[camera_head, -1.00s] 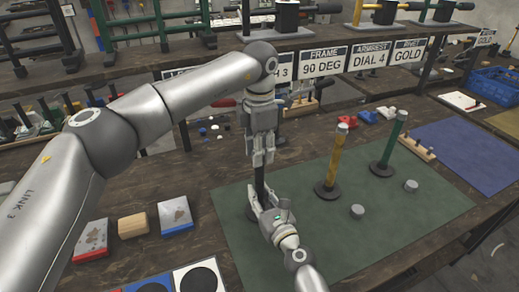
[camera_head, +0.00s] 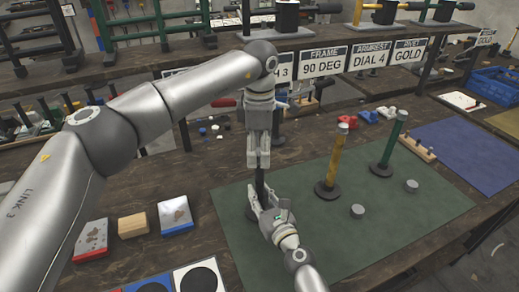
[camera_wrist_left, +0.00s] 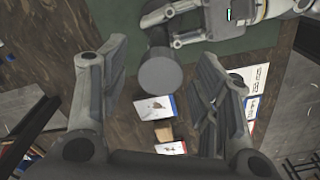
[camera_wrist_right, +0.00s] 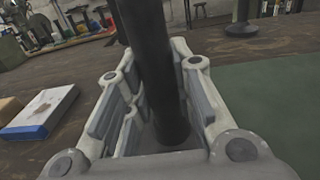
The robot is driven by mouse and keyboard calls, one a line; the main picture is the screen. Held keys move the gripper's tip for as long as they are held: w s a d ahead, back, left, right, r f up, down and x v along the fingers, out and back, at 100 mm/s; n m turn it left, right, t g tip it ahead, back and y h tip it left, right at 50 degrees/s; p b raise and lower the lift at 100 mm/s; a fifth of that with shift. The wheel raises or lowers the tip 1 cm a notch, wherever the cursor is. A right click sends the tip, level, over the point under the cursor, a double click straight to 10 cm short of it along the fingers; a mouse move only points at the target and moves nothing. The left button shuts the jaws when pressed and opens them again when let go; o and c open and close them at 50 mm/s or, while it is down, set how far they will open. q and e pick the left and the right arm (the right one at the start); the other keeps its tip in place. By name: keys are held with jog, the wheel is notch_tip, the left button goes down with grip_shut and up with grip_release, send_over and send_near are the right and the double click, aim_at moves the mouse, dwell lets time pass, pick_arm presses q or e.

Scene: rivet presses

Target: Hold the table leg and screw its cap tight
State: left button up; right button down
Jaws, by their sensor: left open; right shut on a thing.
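A black table leg (camera_head: 260,183) stands upright on the green mat. It also shows in the right wrist view (camera_wrist_right: 150,50). My right gripper (camera_head: 264,212) is shut on the leg near its lower part, with fingers on both sides of it. My left gripper (camera_head: 258,163) points straight down over the leg's top. In the left wrist view it is open, with a round grey cap (camera_wrist_left: 160,75) between its spread fingers and apart from both. The head view hides the cap behind the fingers. I cannot tell how tightly the cap sits on the leg.
A yellow leg (camera_head: 331,168) and a green leg (camera_head: 390,148) stand to the right on the green mat (camera_head: 310,245). Two loose grey caps (camera_head: 357,211) (camera_head: 411,185) lie near them. A wooden block (camera_head: 132,226) lies between two sample boards (camera_head: 175,215) (camera_head: 91,240) at left.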

pick_arm(q)
notch_tip(320, 180, up, 12)
dwell(0.4)
jog(key=shift+f, duration=0.1)
pick_arm(e)
jog(key=c, duration=1.2)
grip_release()
jog(key=shift+o, duration=0.2)
jog(key=shift+s, duration=0.1)
jog(key=v, duration=1.2)
jog(key=shift+r, duration=0.1)
